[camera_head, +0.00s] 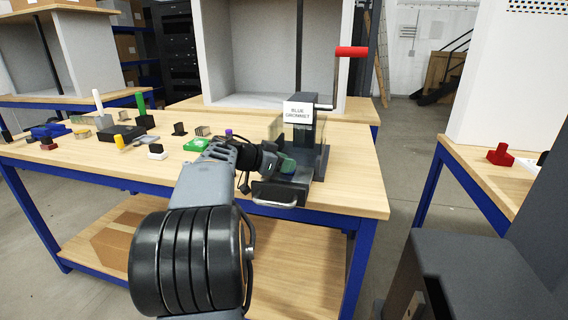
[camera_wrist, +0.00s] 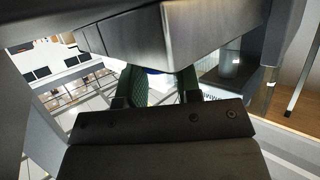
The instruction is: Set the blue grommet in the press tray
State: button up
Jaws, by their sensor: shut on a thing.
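The press (camera_head: 303,140) stands at the right front of the table, with a label reading "BLUE GROMMET" and a red-handled lever. Its tray (camera_head: 265,190), a dark drawer with a light handle, faces the table's front edge. My gripper (camera_head: 286,164) is at the press, just above the tray, its green fingers close to the press body. In the wrist view my gripper (camera_wrist: 160,88) shows two green fingers with a small sliver of the blue grommet (camera_wrist: 154,71) between them. Most of the grommet is hidden by the fingers and a grey metal block above. I cannot tell whether it touches the tray.
Several small parts, including a green block (camera_head: 196,145) and a white-based part (camera_head: 156,152), lie on the table left of my arm. A grey cabinet (camera_head: 270,50) stands behind. The table's right end (camera_head: 355,180) is clear. A red part (camera_head: 500,155) sits on another table.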

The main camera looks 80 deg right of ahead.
jog(key=shift+f+b, duration=0.4)
jog(key=shift+b, duration=0.2)
